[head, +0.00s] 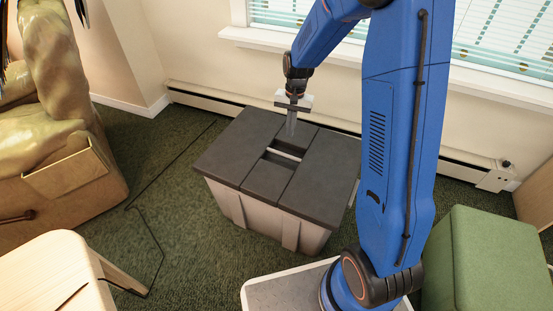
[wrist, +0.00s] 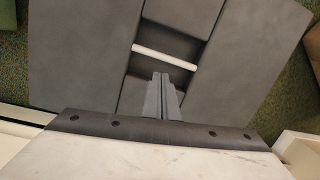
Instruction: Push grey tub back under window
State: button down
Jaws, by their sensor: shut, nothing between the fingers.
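The grey tub (head: 246,212) stands upright on the green carpet, with a dark grey panelled lid (head: 232,147). A slot in the lid has a white bar (head: 283,155) across it. The tub is close to the wall under the window (head: 500,30); its far edge is partly hidden by my arm. My gripper (head: 291,131) is shut and points down over the far part of the lid, near the slot. In the wrist view, my closed fingers (wrist: 162,85) are over the lid (wrist: 85,55) beside the slot with the white bar (wrist: 165,57). I cannot tell whether they touch it.
A baseboard heater (head: 205,101) runs along the wall behind the tub. A green cushioned stool (head: 495,260) is at right. A wooden seat (head: 50,265) and a tan box (head: 65,175) are at left. A thin dark cable (head: 150,235) lies on the carpet left of the tub.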

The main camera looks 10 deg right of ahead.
jog(key=shift+m+g, duration=0.3)
jog(key=shift+m, duration=0.1)
jog(key=w+f, duration=0.1)
jog(key=f, duration=0.3)
jog(key=w+f, duration=0.1)
jog(key=f, duration=0.1)
jog(key=shift+w+a+f, duration=0.2)
jog(key=shift+w+a, duration=0.1)
send_near(276, 167)
jog(key=f, duration=0.3)
jog(key=s+f, duration=0.1)
jog(key=f, duration=0.1)
jog(key=shift+a+f, duration=0.15)
jog(key=shift+a, duration=0.2)
jog(key=shift+d+f, duration=0.1)
jog(key=shift+f, duration=0.65)
jog(key=w+d, duration=0.4)
jog(key=w, duration=0.3)
jog(key=w+d, duration=0.5)
jog(key=w, duration=0.2)
jog(key=w+d, duration=0.5)
jog(key=w, duration=0.2)
jog(key=shift+d+f, duration=0.15)
jog(key=shift+d, duration=0.05)
